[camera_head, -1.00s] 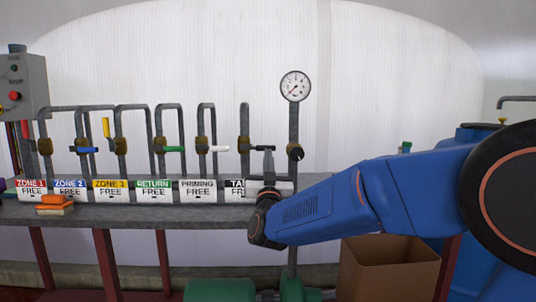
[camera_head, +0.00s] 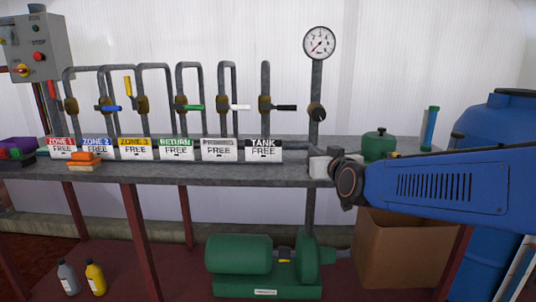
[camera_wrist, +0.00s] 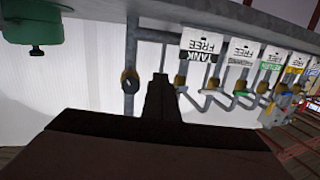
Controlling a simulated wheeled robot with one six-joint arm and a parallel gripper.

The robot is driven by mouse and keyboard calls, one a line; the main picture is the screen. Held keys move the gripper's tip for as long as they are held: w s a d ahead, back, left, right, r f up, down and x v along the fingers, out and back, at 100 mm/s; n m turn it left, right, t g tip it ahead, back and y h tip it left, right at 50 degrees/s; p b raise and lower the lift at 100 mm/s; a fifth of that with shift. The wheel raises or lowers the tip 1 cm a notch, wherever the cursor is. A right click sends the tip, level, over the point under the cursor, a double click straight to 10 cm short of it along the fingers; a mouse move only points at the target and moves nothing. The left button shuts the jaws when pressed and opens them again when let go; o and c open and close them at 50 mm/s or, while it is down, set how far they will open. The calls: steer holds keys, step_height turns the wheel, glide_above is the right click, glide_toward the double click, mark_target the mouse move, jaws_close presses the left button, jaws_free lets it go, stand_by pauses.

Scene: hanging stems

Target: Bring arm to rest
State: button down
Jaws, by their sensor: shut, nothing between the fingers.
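My blue arm enters from the right edge in the head view, and its dark wrist joint is in front of the bench's right part. My gripper (camera_wrist: 160,92) shows dark in the wrist view, its fingers together and empty. In the head view the fingers are mostly hidden or hard to tell at the wrist. The wrist view is upside down. In it the gripper appears in front of the pipes, between the valve knob (camera_wrist: 129,83) and the TANK card (camera_wrist: 196,52). I cannot tell whether it touches anything.
The grey bench (camera_head: 225,174) carries cards, orange blocks (camera_head: 84,158) and a green canister (camera_head: 379,145). Pipes with lever valves and a gauge (camera_head: 319,43) stand behind. A green pump (camera_head: 240,255), a cardboard box (camera_head: 400,252) and a blue barrel (camera_head: 497,118) are below and right.

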steer(key=s+d+f+g+h, duration=0.1)
steer(key=s+d+f+g, duration=0.3)
steer(key=s+f, duration=0.3)
steer(key=s+d+f+m+g+h, duration=0.1)
steer(key=s+d+f+g, duration=0.3)
steer(key=s, duration=1.2)
steer(key=s+d+f+m+g+h, duration=0.1)
steer(key=s+d+f+g, duration=0.2)
steer(key=s+d+f, duration=0.4)
steer(key=s+f, duration=0.3)
steer(key=s, duration=0.2)
steer(key=shift+f+g, duration=0.3)
steer(key=shift+g, duration=0.1)
